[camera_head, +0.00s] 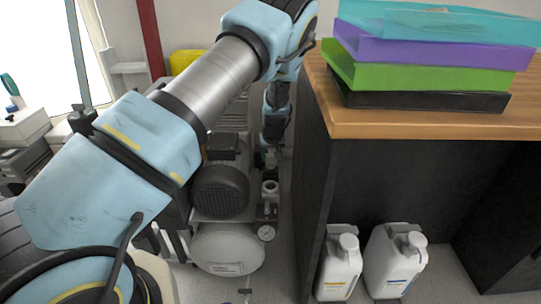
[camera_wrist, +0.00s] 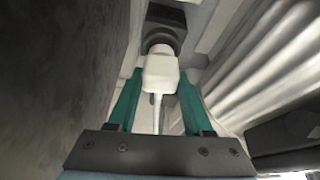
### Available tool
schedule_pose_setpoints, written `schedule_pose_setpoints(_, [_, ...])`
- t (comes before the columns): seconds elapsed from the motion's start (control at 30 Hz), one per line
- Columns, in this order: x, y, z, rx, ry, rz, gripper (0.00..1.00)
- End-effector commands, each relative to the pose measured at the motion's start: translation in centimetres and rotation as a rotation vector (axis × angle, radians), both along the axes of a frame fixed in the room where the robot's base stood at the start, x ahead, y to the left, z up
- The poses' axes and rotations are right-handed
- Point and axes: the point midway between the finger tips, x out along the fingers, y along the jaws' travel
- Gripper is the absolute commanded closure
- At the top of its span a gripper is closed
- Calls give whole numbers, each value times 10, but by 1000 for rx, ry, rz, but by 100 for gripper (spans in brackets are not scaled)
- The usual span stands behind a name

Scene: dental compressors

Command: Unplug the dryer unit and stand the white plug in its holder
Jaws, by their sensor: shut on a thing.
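In the wrist view, the white plug (camera_wrist: 160,72) is between the two teal fingers of my gripper (camera_wrist: 160,84), which is shut on it. Its pale cord (camera_wrist: 157,112) hangs back toward the gripper's palm. The plug's far end is against or just in front of a dark round socket-like part (camera_wrist: 160,46); I cannot tell how far it sits in it. In the head view, my arm reaches down behind the compressor unit (camera_head: 219,190), in the gap beside the desk. The plug cannot be made out there, and I cannot pick out which part is the plug holder.
A wooden-topped desk (camera_head: 430,122) with a dark side panel (camera_head: 312,180) stands close on the right. Stacked coloured trays (camera_head: 430,55) lie on it. The compressor's white tank (camera_head: 228,248) and gauge (camera_head: 266,233) are below. White jugs (camera_head: 340,268) stand under the desk. The gap is narrow.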

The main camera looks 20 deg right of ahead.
Motion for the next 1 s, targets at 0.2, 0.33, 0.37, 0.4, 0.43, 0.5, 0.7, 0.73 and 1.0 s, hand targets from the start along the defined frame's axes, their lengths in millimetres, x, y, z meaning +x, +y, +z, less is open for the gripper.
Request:
schedule_pose_setpoints(0.2, [0, 0, 1, 0, 0, 0, 100])
schedule_pose_setpoints(0.33, [0, 0, 1, 0, 0, 0, 100])
schedule_pose_setpoints(0.37, [0, 0, 0, 0, 0, 0, 100])
schedule_pose_setpoints(0.4, [0, 0, 0, 0, 0, 0, 100])
schedule_pose_setpoints(0.43, [0, 0, 0, 0, 0, 0, 100])
schedule_pose_setpoints(0.5, [0, 0, -1, 0, 0, 0, 100])
schedule_pose_setpoints(0.7, [0, 0, -8, 0, 0, 0, 100])
schedule_pose_setpoints(0.73, [0, 0, -9, 0, 0, 0, 100])
schedule_pose_setpoints(1.0, [0, 0, -18, 0, 0, 0, 100])
